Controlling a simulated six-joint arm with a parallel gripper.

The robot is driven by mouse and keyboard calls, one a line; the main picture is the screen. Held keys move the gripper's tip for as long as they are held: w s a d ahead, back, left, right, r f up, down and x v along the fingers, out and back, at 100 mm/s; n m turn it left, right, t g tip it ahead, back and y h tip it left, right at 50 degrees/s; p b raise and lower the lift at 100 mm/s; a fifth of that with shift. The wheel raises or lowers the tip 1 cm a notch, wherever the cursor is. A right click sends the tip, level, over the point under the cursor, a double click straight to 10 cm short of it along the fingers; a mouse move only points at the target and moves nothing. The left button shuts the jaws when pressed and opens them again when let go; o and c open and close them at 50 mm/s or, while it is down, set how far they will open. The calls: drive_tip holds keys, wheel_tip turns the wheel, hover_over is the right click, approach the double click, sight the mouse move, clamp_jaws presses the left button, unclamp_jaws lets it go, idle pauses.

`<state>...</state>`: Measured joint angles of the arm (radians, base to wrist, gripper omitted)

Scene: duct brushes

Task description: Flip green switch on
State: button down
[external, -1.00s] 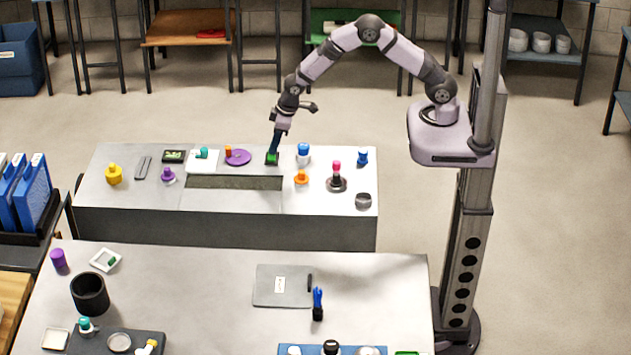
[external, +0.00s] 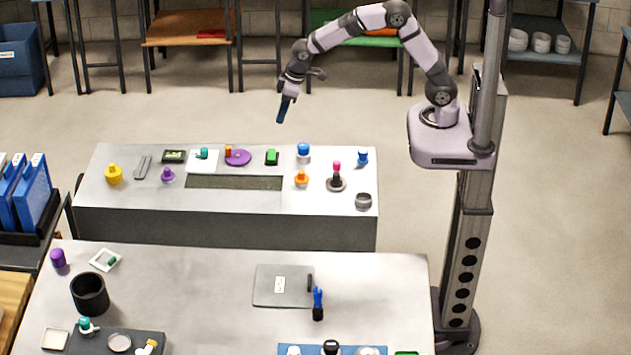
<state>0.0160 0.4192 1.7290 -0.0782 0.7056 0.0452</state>
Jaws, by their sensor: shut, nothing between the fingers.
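The green switch (external: 271,157) sits on the far grey bench (external: 232,205), near its back edge, between a purple disc and a blue-topped knob. It is small in the view, and I cannot tell which way its rocker is tipped. A second small green piece lies on a white plate (external: 105,260) at the left of the near bench. My gripper (external: 281,115) is shut and empty.
Near the switch are the purple disc (external: 238,158), the blue-topped knob (external: 303,150), an orange knob (external: 301,178) and a pink-topped stick (external: 336,176). A long dark slot (external: 235,183) lies in front. The near bench (external: 200,290) holds a black cup (external: 90,294) and a grey plate (external: 275,286).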

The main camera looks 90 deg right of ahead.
drive_tip(key=shift+r, duration=0.2)
drive_tip(key=shift+f+b, duration=0.1)
drive_tip(key=shift+b, duration=0.4)
drive_tip(key=b, duration=0.1)
drive_tip(key=d+b, duration=0.1)
drive_tip(key=shift+s+r+b, duration=0.1)
drive_tip(key=shift+r+b, duration=0.1)
drive_tip(key=shift+b, duration=0.1)
drive_tip(key=p, duration=0.4)
hover_over(272, 151)
drive_tip(key=s, duration=0.1)
drive_tip(key=f, duration=1.1)
drive_tip(key=shift+s+a+f, duration=0.1)
drive_tip(key=shift+a+f, duration=0.2)
drive_tip(key=shift+f, duration=0.1)
drive_tip(key=shift+d+f+p, duration=0.15)
drive_tip(key=shift+f+p, duration=0.2)
drive_tip(key=shift+f, duration=0.5)
